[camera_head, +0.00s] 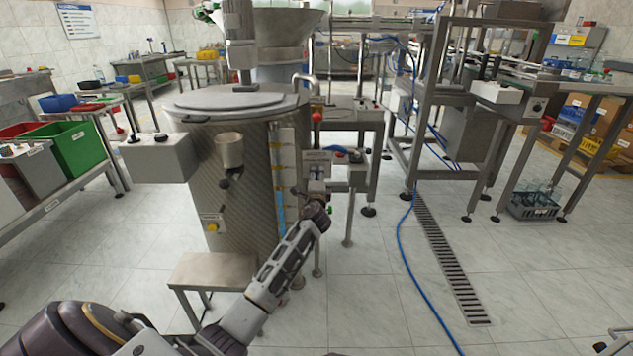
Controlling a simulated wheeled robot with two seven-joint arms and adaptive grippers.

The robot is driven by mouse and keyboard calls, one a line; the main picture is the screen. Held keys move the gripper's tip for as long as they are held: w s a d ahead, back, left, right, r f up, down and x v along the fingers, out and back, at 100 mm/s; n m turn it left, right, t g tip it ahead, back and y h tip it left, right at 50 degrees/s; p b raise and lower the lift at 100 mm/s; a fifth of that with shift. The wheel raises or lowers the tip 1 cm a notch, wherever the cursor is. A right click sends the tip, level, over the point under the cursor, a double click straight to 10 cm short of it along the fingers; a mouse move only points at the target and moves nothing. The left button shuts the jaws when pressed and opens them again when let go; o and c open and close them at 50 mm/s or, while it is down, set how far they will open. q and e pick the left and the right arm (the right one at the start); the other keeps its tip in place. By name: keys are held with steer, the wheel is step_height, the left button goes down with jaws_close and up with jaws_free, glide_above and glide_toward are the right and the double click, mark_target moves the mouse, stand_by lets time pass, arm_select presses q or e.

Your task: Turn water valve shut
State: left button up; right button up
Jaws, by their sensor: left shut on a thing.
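A thin upright handle with a red tip (317,117), which looks like the water valve's, stands just right of a large steel tank (235,190). My left arm reaches up from the bottom left. My left gripper (318,168) is shut around the handle's lower part, below the red tip. The gripper hides the valve body, so I cannot tell how far it is turned. My right gripper is not in view; only a small piece of my own body shows at the bottom right corner.
A low metal step (213,270) stands before the tank. A grey control box (160,158) juts from its left. A blue hose (405,260) runs along the floor beside a drain grate (445,255). A steel frame stands at right. Open floor lies at front right.

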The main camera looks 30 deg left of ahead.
arm_select(q)
steer(key=shift+f+n, duration=0.1)
steer(key=shift+n, duration=0.3)
steer(key=o, duration=1)
steer(key=shift+o, duration=0.2)
steer(key=shift+s, duration=0.1)
steer(key=v, duration=1.2)
steer(key=shift+a, duration=0.1)
stand_by(0.5)
